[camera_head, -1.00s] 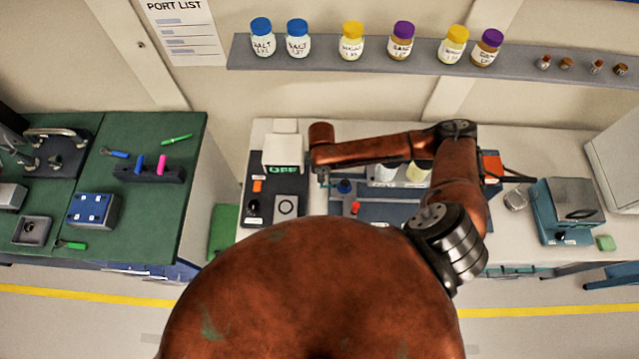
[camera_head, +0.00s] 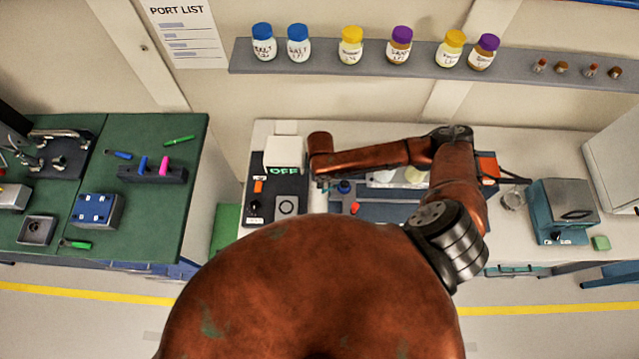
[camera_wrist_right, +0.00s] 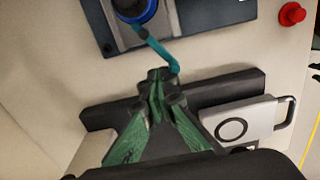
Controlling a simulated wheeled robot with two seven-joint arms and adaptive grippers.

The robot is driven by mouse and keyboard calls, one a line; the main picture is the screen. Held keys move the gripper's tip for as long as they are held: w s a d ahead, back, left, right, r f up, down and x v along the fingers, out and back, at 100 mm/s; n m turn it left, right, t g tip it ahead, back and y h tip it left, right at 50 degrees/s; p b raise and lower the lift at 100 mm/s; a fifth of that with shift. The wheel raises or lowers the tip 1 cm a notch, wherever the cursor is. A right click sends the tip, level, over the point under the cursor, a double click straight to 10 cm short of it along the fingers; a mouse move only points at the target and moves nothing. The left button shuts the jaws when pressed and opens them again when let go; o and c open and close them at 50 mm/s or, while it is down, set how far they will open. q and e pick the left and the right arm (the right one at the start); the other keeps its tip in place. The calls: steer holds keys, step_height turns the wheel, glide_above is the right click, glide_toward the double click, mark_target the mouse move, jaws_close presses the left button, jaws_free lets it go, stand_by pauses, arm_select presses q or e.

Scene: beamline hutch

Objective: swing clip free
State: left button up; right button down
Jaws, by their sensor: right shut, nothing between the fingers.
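The clip (camera_wrist_right: 160,50) is a thin, bent teal arm in the right wrist view. It runs from beside a round blue-topped part (camera_wrist_right: 133,8) down to my right gripper (camera_wrist_right: 163,82). That gripper is shut and empty, with its fingertips at the clip's lower end; I cannot tell whether they touch it. In the head view the blue-topped part (camera_head: 344,187) sits at the left end of a blue-grey apparatus (camera_head: 385,212). My right gripper (camera_head: 323,183) is small there, below the end of my arm, and the clip is hard to make out. My left gripper is not in view.
A dark panel with a grey plate and black ring (camera_wrist_right: 232,129) lies close to the right gripper. A red knob (camera_wrist_right: 291,14) is at upper right. A white box (camera_head: 283,152) stands left of my arm, and a teal device (camera_head: 563,210) stands at right.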

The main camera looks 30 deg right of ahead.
steer(key=shift+s+a, duration=0.1)
steer(key=shift+s, duration=0.15)
steer(key=shift+s+a+r+p, duration=0.15)
steer(key=shift+s+p, duration=0.35)
steer(key=shift+p, duration=0.25)
steer(key=shift+s, duration=0.2)
steer(key=shift+s+p, duration=0.35)
steer(key=shift+p, duration=0.15)
steer(key=shift+s, duration=0.25)
steer(key=shift+f, duration=0.2)
